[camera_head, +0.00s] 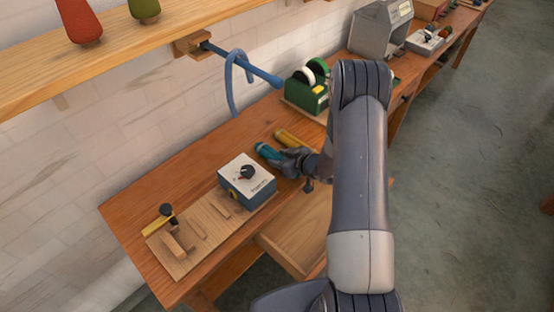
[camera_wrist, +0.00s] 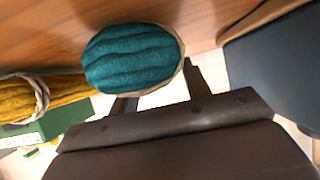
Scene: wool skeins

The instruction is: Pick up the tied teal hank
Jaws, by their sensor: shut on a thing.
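The teal hank (camera_head: 267,152) lies at the bench by my gripper (camera_head: 285,159) in the head view, with its near part hidden by the gripper. In the wrist view the teal hank (camera_wrist: 132,57) fills the space at the fingertips of my gripper (camera_wrist: 155,92), with a pale tie at its right edge. The gripper is shut on the teal hank. I cannot tell whether the hank is clear of the bench top.
A mustard hank (camera_head: 290,139) lies close behind, also in the wrist view (camera_wrist: 62,92). A white-topped box with a dial (camera_head: 247,180) stands to the left. A green tape dispenser (camera_head: 306,93) stands behind. An open drawer (camera_head: 300,240) juts out in front.

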